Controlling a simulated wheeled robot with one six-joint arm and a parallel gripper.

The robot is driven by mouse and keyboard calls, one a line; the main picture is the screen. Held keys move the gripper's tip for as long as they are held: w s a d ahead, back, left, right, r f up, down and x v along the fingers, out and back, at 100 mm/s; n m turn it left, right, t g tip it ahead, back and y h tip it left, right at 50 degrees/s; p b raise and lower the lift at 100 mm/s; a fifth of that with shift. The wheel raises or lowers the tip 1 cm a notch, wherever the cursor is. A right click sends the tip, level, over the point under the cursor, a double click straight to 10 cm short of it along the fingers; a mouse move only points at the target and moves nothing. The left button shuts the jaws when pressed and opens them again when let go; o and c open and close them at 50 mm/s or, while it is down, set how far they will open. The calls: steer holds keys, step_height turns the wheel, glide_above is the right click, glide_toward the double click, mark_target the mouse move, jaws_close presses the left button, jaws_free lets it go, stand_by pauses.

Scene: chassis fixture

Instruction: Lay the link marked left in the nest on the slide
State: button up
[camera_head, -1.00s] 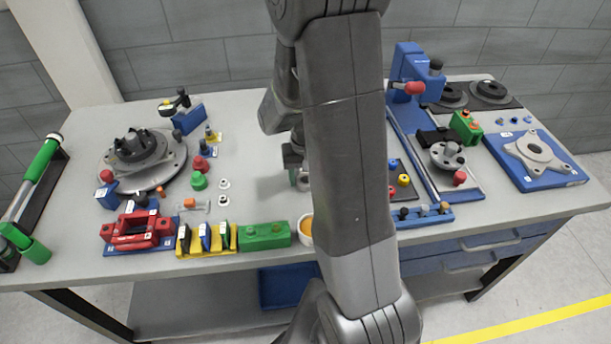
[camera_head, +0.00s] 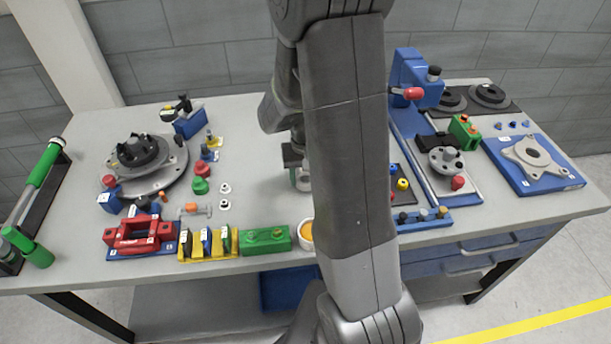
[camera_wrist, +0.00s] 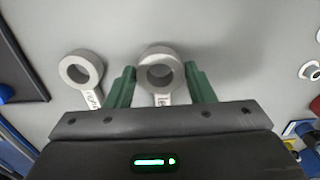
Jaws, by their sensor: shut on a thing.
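The link marked left (camera_wrist: 159,73) is a grey ring with a short labelled shank, its label partly hidden by my gripper. My gripper (camera_wrist: 160,86) is shut on it, with a green finger on each side of the shank just below the ring. I cannot tell whether the link is clear of the table. A similar link marked right (camera_wrist: 82,70) lies to the left in the wrist view. In the head view my gripper (camera_head: 297,172) is low over the middle of the table, mostly hidden by my arm. I cannot make out the nest on the slide for certain.
A blue fixture with a long rail (camera_head: 415,160) and red-tipped handle stands right of my arm. A blue tray (camera_head: 560,184) with a grey plate lies farther right. Left are a round grey fixture (camera_head: 150,185), a red clamp (camera_head: 140,232) and a yellow rack (camera_head: 207,245).

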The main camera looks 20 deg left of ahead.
steer(key=shift+r, duration=0.25)
steer(key=shift+r+p, duration=1.05)
steer(key=shift+r, duration=0.3)
steer(key=shift+f, duration=0.15)
steer(key=shift+f+b, duration=2.05)
steer(key=shift+f, duration=0.25)
steer(key=o, duration=0.5)
steer(key=shift+r, duration=0.1)
